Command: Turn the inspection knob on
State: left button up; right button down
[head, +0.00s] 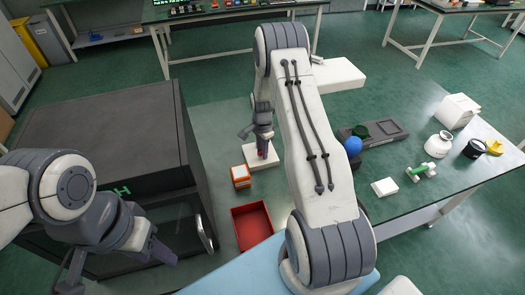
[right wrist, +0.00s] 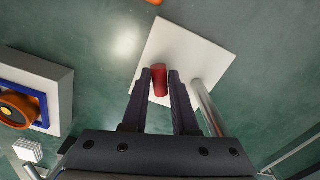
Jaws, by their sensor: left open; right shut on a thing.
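A red cylinder (right wrist: 160,80) stands out from a square white plate (right wrist: 185,55) in the right wrist view. My right gripper (right wrist: 160,76) is shut on the red cylinder, one dark finger on each side. In the head view my right gripper (head: 263,146) points down at the same white plate (head: 262,160). An orange round knob (right wrist: 14,109) with a yellow centre sits on a blue-and-white box at the left of the right wrist view. No label shows which is the inspection knob. My left gripper (head: 120,272) is open and empty at the lower left.
A metal bar (right wrist: 206,106) runs close beside the right finger. An orange-and-white box (head: 240,177) and a red tray (head: 252,226) lie nearer. A large dark cabinet (head: 100,125) stands left. A green table (head: 440,175) with a blue ball and bottles is right.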

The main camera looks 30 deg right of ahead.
jog(key=c, duration=0.8)
grip_release()
jog(key=shift+o, duration=0.2)
jog(key=shift+r, duration=0.1)
notch_tip(320, 180, up, 10)
jog(key=b, duration=0.2)
jog(key=shift+r, duration=0.15)
